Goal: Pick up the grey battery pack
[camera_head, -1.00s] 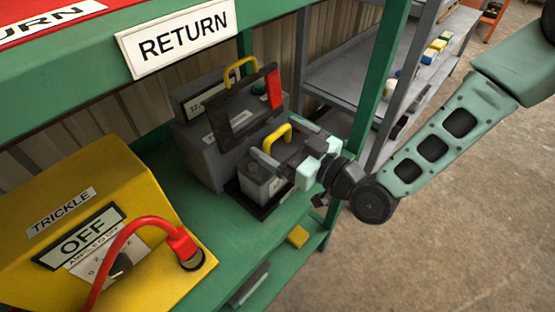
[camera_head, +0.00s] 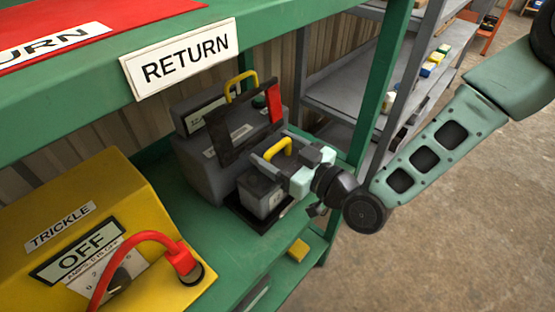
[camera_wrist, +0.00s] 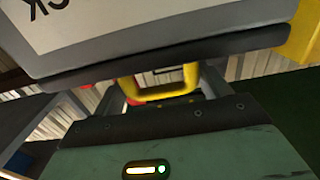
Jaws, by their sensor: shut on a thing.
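The grey battery pack (camera_head: 262,194) is a small box with a yellow top handle, standing upright over a black tray (camera_head: 246,222) on the green shelf. I cannot tell whether it has left the tray. My gripper (camera_head: 270,145) reaches in from the right with one finger on each side of the yellow handle and is shut on it. In the wrist view the handle (camera_wrist: 160,92) lies between the fingers, and the pack's grey face (camera_wrist: 190,35) with part of its label fills the top.
A larger grey unit (camera_head: 200,165) with a dark, red-edged panel (camera_head: 240,130) stands close behind the pack. A yellow TRICKLE charger (camera_head: 110,230) with a red cable is at left. A green post (camera_head: 385,90) and upper beam with a RETURN sign (camera_head: 182,58) frame the shelf.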

